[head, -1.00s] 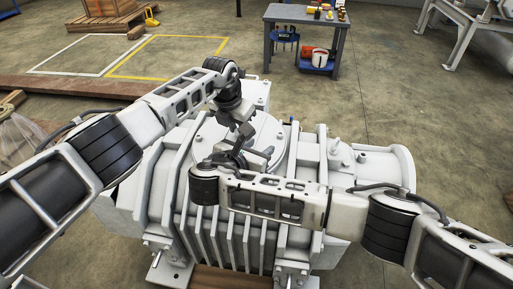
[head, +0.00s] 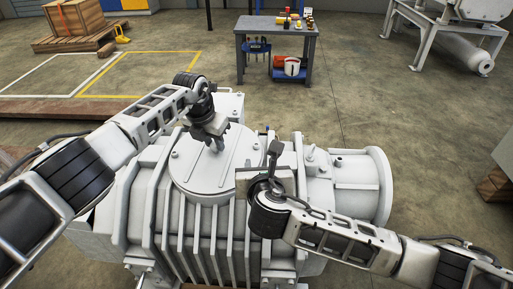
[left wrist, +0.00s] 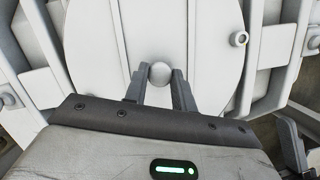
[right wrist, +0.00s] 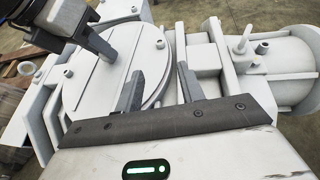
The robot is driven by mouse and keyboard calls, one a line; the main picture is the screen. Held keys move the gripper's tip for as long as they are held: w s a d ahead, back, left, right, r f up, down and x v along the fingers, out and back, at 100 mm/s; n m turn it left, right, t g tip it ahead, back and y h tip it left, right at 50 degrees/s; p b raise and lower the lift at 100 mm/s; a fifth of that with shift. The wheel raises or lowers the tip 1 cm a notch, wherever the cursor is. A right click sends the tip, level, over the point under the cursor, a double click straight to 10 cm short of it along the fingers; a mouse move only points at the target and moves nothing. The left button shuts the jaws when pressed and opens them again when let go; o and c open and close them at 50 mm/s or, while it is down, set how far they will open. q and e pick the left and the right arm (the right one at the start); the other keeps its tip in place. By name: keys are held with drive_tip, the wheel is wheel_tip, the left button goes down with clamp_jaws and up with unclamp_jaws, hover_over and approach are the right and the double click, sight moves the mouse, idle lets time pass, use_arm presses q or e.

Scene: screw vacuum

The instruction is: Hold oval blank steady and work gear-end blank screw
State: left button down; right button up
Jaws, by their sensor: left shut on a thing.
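The oval blank (head: 192,171) is a pale plate on top of the white pump. My left gripper (head: 217,145) reaches down to it. In the left wrist view its fingers are shut on a round knob (left wrist: 160,73) in front of the blank. A small screw (left wrist: 238,39) stands near the blank's edge there. In the right wrist view, screws sit on the blank at its right (right wrist: 160,44) and left (right wrist: 68,72); I cannot tell which is the gear-end one. My right gripper (right wrist: 157,82) is open, its fingers apart with nothing between them, above the blank's edge.
The pump's ribbed body (head: 215,235) and round end flange (head: 365,185) surround the work area. A tool table (head: 277,27) stands on the floor behind, with clear floor between.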

sight(257, 145)
drive_tip(key=shift+w+d, duration=0.15)
drive_tip(key=shift+w, duration=0.05)
drive_tip(key=x, duration=1.1)
drive_tip(key=shift+w, duration=0.2)
clamp_jaws()
